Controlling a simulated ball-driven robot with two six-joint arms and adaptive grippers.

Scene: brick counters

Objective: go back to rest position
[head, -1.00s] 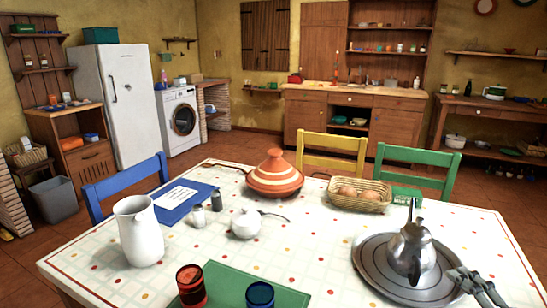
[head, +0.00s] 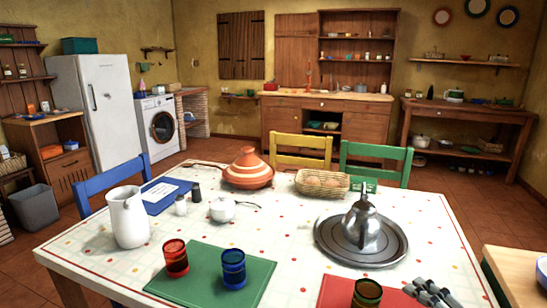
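My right gripper (head: 424,289) shows at the bottom edge of the head view, right of centre. It is low in the picture, over or beside the red placemat (head: 338,290), and to the right of an olive-green glass (head: 367,294). I see no thing held in it, but its small, partly cropped fingers do not show whether it is open or shut. A silver teapot (head: 362,222) stands upright on a round metal tray (head: 328,250), apart from the gripper. My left gripper is not in view.
On the table (head: 85,262) are a white jug (head: 128,217), red glass (head: 175,258), blue glass (head: 234,269), green placemat (head: 200,282), tagine (head: 247,172) and bread basket (head: 322,184). Chairs stand behind. A wooden surface (head: 512,268) is at right.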

